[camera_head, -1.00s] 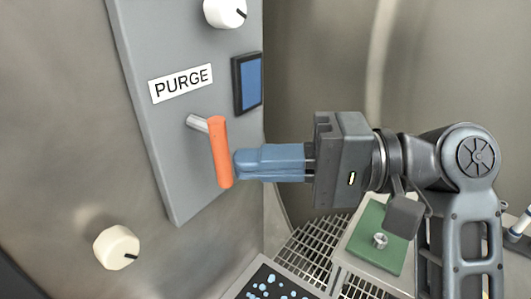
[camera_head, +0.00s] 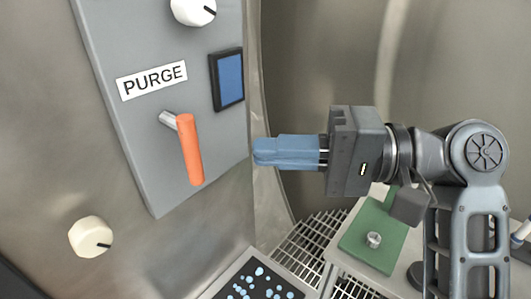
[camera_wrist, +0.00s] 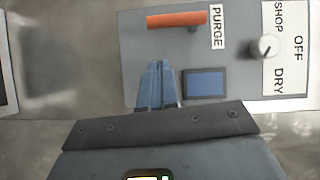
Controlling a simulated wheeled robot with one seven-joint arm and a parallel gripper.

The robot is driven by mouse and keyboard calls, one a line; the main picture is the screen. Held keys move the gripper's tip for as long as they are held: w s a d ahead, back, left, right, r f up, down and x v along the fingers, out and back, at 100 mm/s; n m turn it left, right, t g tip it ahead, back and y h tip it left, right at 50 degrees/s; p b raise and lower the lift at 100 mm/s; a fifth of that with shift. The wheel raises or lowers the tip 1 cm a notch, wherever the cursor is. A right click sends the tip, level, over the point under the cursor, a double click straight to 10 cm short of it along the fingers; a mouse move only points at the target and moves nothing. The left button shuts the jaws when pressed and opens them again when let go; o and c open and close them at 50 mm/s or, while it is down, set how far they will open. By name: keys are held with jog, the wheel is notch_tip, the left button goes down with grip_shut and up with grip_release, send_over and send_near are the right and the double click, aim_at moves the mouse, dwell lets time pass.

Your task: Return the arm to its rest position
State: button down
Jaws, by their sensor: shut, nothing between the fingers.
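My gripper (camera_head: 256,152) has blue fingers that are closed together with nothing between them. In the head view it points left toward the grey panel (camera_head: 150,115), to the right of the orange lever handle (camera_head: 190,150) and apart from it. The lever hangs down, slightly tilted, on a metal stem below the PURGE label (camera_head: 152,80). In the wrist view the shut fingers (camera_wrist: 160,66) point toward the panel, and the orange handle (camera_wrist: 177,19) shows beyond their tips.
A blue screen (camera_head: 230,78) and a white knob (camera_head: 194,11) are on the panel. Another knob (camera_head: 90,237) is on the wall at lower left. Below are a metal grating (camera_head: 310,240), a dark tray with light-blue spots (camera_head: 262,280) and a green board (camera_head: 372,240).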

jog(key=d+b, duration=0.1)
jog(key=d, duration=0.7)
notch_tip(320, 180, down, 15)
jog(key=d+m+t+h, duration=0.1)
jog(key=m+t+h, duration=0.3)
jog(key=m+t, duration=0.35)
jog(key=s+d+f+m+t+h, duration=0.1)
jog(key=s+d+f+t+h, duration=0.1)
jog(key=s+d+f+h, duration=0.3)
jog(key=s+d+f+t+h, duration=0.1)
jog(key=s+f+t+h, duration=0.15)
jog(key=f, duration=0.35)
jog(key=s+d+f+n+h, duration=0.1)
jog(key=s+d+h, duration=0.1)
jog(key=s, duration=0.4)
jog(key=s+d+f+n+h, duration=0.1)
jog(key=s+d+h, duration=0.2)
jog(key=s, duration=0.3)
jog(key=s+r+n+t, duration=0.1)
jog(key=s+r+n, duration=0.5)
jog(key=s, duration=0.5)
jog(key=shift+s+d+r+h, duration=0.15)
jog(key=shift+s+d+h, duration=0.2)
jog(key=shift+s+h, duration=0.1)
jog(key=shift+n, duration=0.25)
